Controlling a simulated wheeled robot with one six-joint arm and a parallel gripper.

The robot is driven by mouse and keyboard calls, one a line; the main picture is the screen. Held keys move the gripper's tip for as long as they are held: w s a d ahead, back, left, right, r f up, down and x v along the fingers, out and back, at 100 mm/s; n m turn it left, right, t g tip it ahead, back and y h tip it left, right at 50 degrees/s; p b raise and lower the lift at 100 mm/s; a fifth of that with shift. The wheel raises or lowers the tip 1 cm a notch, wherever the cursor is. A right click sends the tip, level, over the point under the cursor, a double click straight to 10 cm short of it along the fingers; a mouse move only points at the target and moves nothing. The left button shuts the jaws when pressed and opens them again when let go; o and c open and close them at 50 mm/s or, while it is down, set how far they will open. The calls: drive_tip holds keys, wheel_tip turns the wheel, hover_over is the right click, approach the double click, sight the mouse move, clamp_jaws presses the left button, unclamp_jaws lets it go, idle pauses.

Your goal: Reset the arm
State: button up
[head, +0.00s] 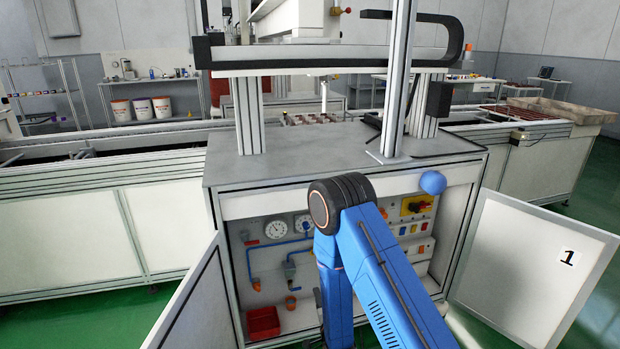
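My blue arm reaches in from the bottom right of the head view. Its dark elbow joint is raised in front of the cabinet, and a second blue link hangs down from it to the bottom edge. My gripper is not visible, so its state and anything in it are hidden. The open cabinet (226,177) stands right behind the arm. Inside are two round gauges (276,229), blue pipes, a red bin (263,322) and a yellow-and-red switch (416,206). My arm covers the middle of this panel.
The left cabinet door (196,305) and the right door (530,262), marked 1, stand open on either side of the arm. A blue ball (432,183) shows by the cabinet's top edge. Conveyors run left (60,200) and right (550,160). Green floor (60,325) is clear at left.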

drive_tip(key=w+d+r+n+g, duration=0.1)
drive_tip(key=d+r, duration=0.2)
drive_tip(key=r, duration=0.4)
drive_tip(key=w+d+r+n+g, duration=0.1)
drive_tip(key=d+r+n+g, duration=0.1)
drive_tip(key=r, duration=0.5)
drive_tip(key=s+d+r+n+g+h, duration=0.1)
drive_tip(key=s+d+r+n, duration=0.1)
drive_tip(key=s+d+r, duration=0.3)
drive_tip(key=s+d+r+n+g, duration=0.1)
drive_tip(key=s+d+r, duration=0.1)
drive_tip(key=r, duration=0.5)
drive_tip(key=s+d+r+n+g, duration=0.2)
drive_tip(key=s+d+r, duration=0.2)
drive_tip(key=s, duration=0.8)
drive_tip(key=s+d+r+n+g+h, duration=0.1)
drive_tip(key=s+d+r+n+g, duration=0.1)
drive_tip(key=s, duration=1)
drive_tip(key=s+d+r+n+g+h, duration=0.1)
drive_tip(key=s+d+r+n, duration=0.2)
drive_tip(key=s+d+r, duration=0.4)
drive_tip(key=s, duration=0.6)
drive_tip(key=shift+d+n+g, duration=0.4)
